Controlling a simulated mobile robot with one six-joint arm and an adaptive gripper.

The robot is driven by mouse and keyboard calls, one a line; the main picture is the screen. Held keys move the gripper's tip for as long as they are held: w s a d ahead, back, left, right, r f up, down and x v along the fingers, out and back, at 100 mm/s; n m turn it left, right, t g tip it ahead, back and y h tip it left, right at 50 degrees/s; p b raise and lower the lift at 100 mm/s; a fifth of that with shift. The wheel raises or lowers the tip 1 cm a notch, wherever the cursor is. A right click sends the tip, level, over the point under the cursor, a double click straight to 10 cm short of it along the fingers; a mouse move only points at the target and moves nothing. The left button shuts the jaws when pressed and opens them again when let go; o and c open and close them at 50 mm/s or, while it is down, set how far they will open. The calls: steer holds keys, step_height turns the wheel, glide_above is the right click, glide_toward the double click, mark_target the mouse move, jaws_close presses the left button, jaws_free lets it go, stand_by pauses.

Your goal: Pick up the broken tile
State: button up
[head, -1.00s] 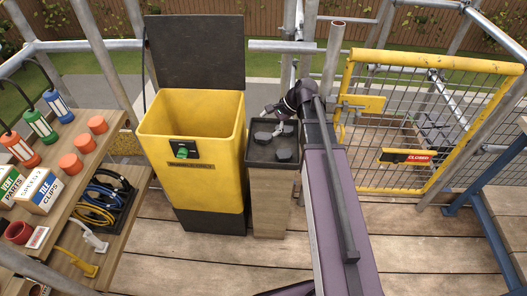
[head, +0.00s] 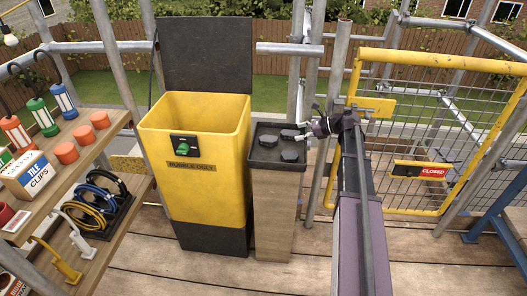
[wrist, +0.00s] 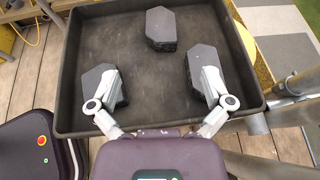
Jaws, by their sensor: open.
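Three dark grey broken tile pieces lie apart in a shallow black tray (wrist: 135,118). In the wrist view one piece (wrist: 160,30) is at the far middle, one (wrist: 96,82) at the left and one (wrist: 203,64) at the right. My gripper (wrist: 160,74) is open and empty above the tray. Its fingers partly cover the left and right pieces, and bare tray floor shows between them. I cannot tell whether the fingers touch either piece. In the head view my gripper (head: 306,132) is at the tray's right side, and the tray (head: 262,164) tops a wooden post.
A yellow rubble bin (head: 205,195) with its black lid up stands left of the tray. A yellow mesh gate (head: 436,208) with a closed sign is at the right. A shelf (head: 100,155) of lamps, cables and boxes is at the far left. Scaffold poles stand close behind.

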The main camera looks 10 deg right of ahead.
steer(key=shift+d, duration=0.35)
steer(key=shift+a, duration=0.15)
steer(key=b, duration=0.3)
glide_toward(264, 138)
steer(key=x, duration=0.3)
steer(key=shift+f, duration=0.25)
steer(key=shift+w+a+f, duration=0.15)
steer(key=shift+w+a, duration=0.05)
steer(key=shift+a, duration=0.35)
steer(key=shift+b+x, duration=0.95)
steer(key=shift+x, duration=1.65)
steer(key=shift+w, duration=0.15)
